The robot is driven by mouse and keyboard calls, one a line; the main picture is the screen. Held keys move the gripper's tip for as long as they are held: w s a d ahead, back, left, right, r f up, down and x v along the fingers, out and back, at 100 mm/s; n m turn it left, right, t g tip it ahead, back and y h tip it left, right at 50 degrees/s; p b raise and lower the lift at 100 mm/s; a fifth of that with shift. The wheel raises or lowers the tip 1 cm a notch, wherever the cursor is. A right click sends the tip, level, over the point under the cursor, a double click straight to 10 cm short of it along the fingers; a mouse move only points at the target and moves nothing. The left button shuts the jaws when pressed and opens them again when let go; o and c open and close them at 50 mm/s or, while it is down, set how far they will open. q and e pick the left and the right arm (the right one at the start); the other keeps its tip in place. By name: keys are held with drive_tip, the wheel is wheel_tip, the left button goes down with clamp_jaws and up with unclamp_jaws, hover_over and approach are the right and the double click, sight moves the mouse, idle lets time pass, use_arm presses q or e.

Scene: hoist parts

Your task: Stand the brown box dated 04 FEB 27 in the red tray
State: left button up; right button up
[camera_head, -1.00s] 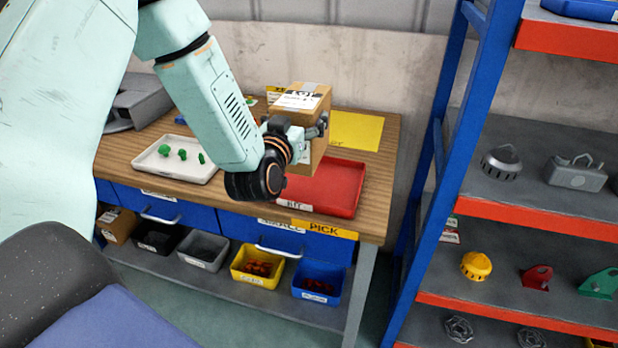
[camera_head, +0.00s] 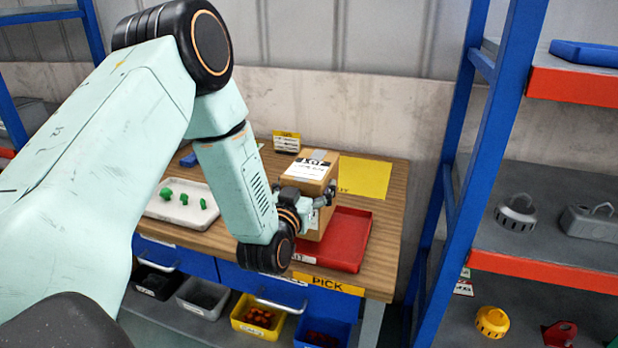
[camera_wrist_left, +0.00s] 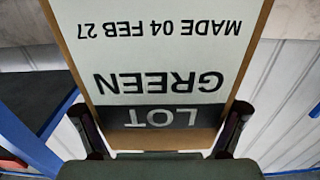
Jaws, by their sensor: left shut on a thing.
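The brown box (camera_head: 315,183) has a white label on top with a dark LOT band. In the left wrist view its label (camera_wrist_left: 160,60) reads, upside down, LOT, GREEN and MADE 04 FEB 27. My left gripper (camera_head: 312,200) is shut on the box, with a finger on either side; both fingers also show in the wrist view (camera_wrist_left: 165,135). The box is upright at the left part of the red tray (camera_head: 350,243). The arm hides part of its base, and I cannot tell whether it touches the tray floor. My right gripper is out of view.
A white tray (camera_head: 165,212) with green parts lies left on the wooden bench (camera_head: 393,215). A yellow sheet (camera_head: 365,178) and a small yellow-topped sign (camera_head: 286,141) are behind. A blue-framed rack (camera_head: 452,165) stands right. Bins (camera_head: 258,318) sit below.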

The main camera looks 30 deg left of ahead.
use_arm(q)
drive_tip(key=f, duration=0.4)
drive_tip(key=shift+w+a+b, duration=0.15)
drive_tip(key=shift+w+b, duration=0.1)
drive_tip(key=shift+b, duration=0.1)
drive_tip(key=shift+s+r, duration=0.2)
drive_tip(key=shift+s, duration=0.1)
drive_tip(key=shift+f, duration=0.1)
drive_tip(key=o, duration=1.4)
drive_tip(key=shift+f, duration=0.3)
drive_tip(key=shift+o, duration=1.4)
drive_tip(key=shift+w, duration=0.1)
drive_tip(key=shift+r, duration=0.1)
drive_tip(key=shift+s, duration=0.2)
